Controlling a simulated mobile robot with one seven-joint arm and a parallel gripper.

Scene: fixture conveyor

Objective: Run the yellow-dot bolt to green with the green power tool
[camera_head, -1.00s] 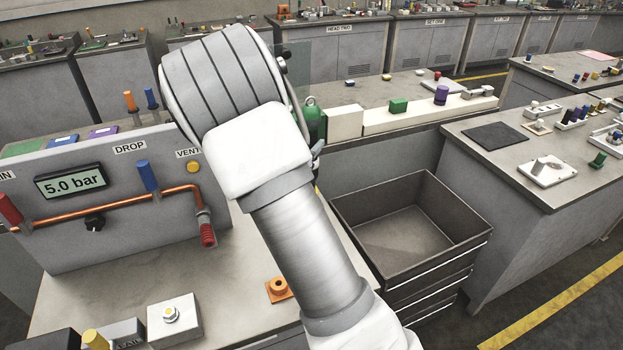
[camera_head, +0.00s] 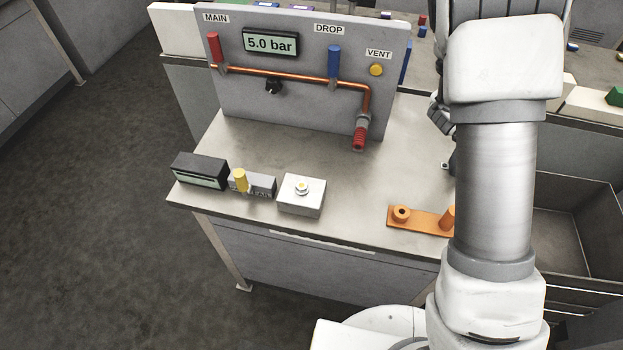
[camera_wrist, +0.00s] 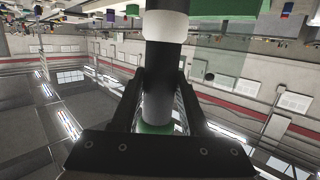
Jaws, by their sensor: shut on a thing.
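A silver bolt (camera_head: 302,186) with a yellow spot on top stands upright in a white block (camera_head: 300,204) near the front of the bench. My gripper (camera_wrist: 160,82) shows in the wrist view, its two dark fingers closed on either side of a dark cylinder. This held power tool (camera_wrist: 161,55) has a white band above and a green part low between the fingers. Its working end cannot be made out. In the head view my gripper and the tool are mostly hidden behind my arm at the right, apart from the bolt block.
A grey panel (camera_head: 235,100) at the back of the bench carries a "5.0 bar" display (camera_head: 270,43), levers, copper pipe and red fitting (camera_head: 359,138). A black display box (camera_head: 200,170) and a yellow-knobbed block (camera_head: 263,187) stand left of the bolt. An orange holder (camera_head: 425,221) lies right. Mid-bench is clear.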

